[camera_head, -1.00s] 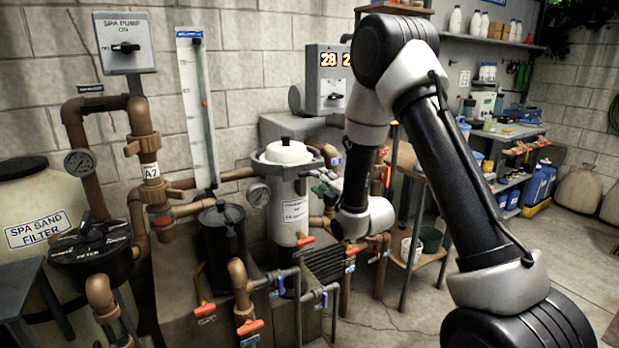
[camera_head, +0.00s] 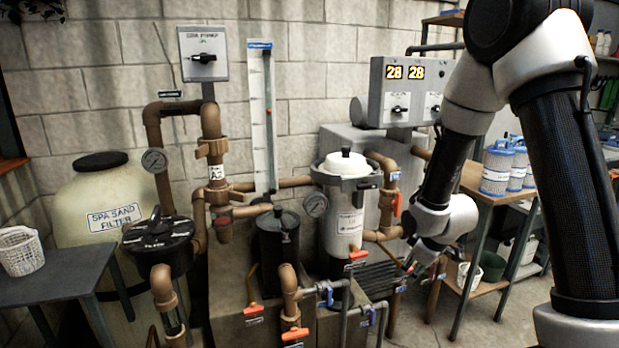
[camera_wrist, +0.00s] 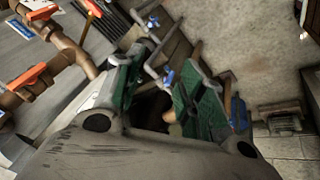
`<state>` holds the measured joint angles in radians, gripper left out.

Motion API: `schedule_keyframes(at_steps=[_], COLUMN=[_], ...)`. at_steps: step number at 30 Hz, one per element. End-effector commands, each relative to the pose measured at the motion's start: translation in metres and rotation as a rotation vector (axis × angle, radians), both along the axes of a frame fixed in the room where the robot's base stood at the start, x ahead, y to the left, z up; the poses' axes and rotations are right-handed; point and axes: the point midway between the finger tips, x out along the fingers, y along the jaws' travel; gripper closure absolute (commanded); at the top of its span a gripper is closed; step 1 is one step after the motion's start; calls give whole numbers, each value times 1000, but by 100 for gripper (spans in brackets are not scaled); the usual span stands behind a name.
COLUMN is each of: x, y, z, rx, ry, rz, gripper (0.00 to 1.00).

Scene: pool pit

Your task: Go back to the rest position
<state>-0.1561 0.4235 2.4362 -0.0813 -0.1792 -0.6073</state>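My gripper (camera_head: 418,268) hangs at the end of my bent arm, right of the white filter housing (camera_head: 345,215) and above the dark grating. It shows small in the head view, partly hidden by my wrist. In the wrist view my gripper (camera_wrist: 160,95) has its two green-padded fingers well apart, and I see nothing held between them. Pipes and blue valve handles show beyond the fingers.
Brown pipes with orange valve handles (camera_head: 294,334) stand close by on the left. A control box (camera_head: 405,92) is on the wall behind. A wooden bench with blue-capped filter cartridges (camera_head: 496,172) stands at the right. A white basket (camera_head: 20,252) sits on a side table at the left.

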Motion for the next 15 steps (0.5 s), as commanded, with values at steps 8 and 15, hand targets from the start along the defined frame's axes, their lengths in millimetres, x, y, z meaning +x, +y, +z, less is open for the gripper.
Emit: schedule_keyframes(at_steps=[8,15], x=[-143,-239], y=[-46,-64], z=[112,194], rx=[62,123], ry=[365,398], rz=[-547,-774], gripper=[61,61])
